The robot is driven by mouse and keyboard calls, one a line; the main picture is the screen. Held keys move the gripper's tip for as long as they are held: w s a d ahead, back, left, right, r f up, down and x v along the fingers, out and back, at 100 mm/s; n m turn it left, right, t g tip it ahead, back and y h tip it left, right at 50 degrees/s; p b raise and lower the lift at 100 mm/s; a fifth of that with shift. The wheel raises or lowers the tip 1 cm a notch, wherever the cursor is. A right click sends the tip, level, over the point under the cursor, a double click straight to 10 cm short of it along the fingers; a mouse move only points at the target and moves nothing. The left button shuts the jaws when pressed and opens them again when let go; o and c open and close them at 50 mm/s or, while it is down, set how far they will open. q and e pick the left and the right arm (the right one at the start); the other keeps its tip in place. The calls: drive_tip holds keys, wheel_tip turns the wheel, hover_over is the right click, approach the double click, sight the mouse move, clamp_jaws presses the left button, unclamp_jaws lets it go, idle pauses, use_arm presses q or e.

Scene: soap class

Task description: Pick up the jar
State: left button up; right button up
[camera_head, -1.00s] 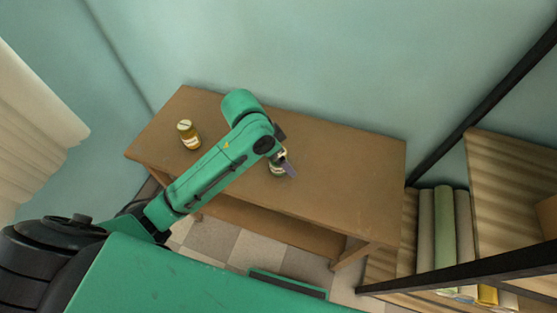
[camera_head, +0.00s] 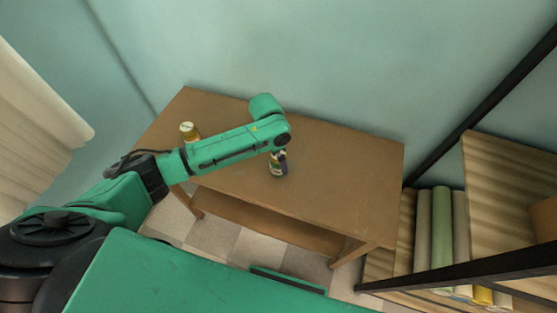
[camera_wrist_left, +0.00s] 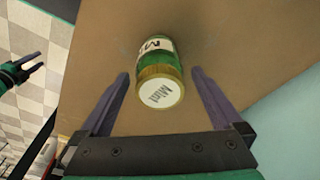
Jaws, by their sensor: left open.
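My left gripper (camera_wrist_left: 161,74) is open, with one finger on each side of the jar and gaps between. In the head view the left gripper (camera_head: 281,160) is at the jar and partly covers it. My right gripper (camera_wrist_left: 32,65) is small at the left edge of the wrist view.
The brown table (camera_head: 345,175) is bare to the right of the jar and has a lower shelf. A wall stands behind it. A shelf unit with rolled items (camera_head: 442,240) and a dark rail (camera_head: 470,268) is at the right.

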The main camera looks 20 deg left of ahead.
use_arm(q)
drive_tip(key=shift+w+d+f, duration=0.1)
drive_tip(key=shift+d+f, duration=0.1)
drive_tip(key=shift+f, duration=0.75)
clamp_jaws()
drive_tip(key=shift+r, duration=0.1)
